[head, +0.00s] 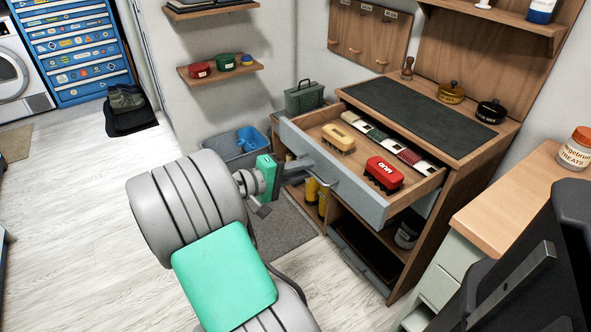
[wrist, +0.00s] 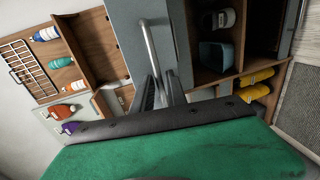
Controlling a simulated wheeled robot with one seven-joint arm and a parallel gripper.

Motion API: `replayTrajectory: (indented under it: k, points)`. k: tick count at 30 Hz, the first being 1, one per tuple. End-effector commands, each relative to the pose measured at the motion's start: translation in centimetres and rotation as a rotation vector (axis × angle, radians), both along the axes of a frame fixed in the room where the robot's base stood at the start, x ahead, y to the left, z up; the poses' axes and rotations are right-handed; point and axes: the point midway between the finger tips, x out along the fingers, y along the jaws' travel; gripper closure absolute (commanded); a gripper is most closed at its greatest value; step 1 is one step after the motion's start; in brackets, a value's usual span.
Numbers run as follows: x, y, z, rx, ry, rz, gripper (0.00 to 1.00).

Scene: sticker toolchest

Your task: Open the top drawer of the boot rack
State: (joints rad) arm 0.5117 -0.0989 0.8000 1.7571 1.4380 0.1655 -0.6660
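The boot rack is a wooden bench cabinet (head: 455,185) with a dark mat on top. Its top drawer (head: 360,202) has a blue-grey front and stands pulled well out, its inside showing. My gripper (head: 302,166) is at the left part of the drawer front. In the wrist view, the silver bar handle (wrist: 149,45) runs into my gripper (wrist: 160,90), whose fingers are close together around it. The exact contact is partly hidden.
Below the drawer are open shelves with yellow items (head: 317,193). A grey bin (head: 237,150) and a green box (head: 304,96) stand to the left. A wood-topped cabinet (head: 500,215) stands close at the right.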

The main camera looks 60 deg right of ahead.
Motion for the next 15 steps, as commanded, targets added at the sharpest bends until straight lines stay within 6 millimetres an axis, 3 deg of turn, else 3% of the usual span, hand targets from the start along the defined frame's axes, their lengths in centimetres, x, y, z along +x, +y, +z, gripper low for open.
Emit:
replayTrajectory:
  k: [4, 15]
  points:
    - [1.3, 1.7, 1.6, 0.005, 0.006, 0.004, 0.82]
    - [3.2, 4.9, 1.8, 0.002, 0.003, 0.004, 0.82]
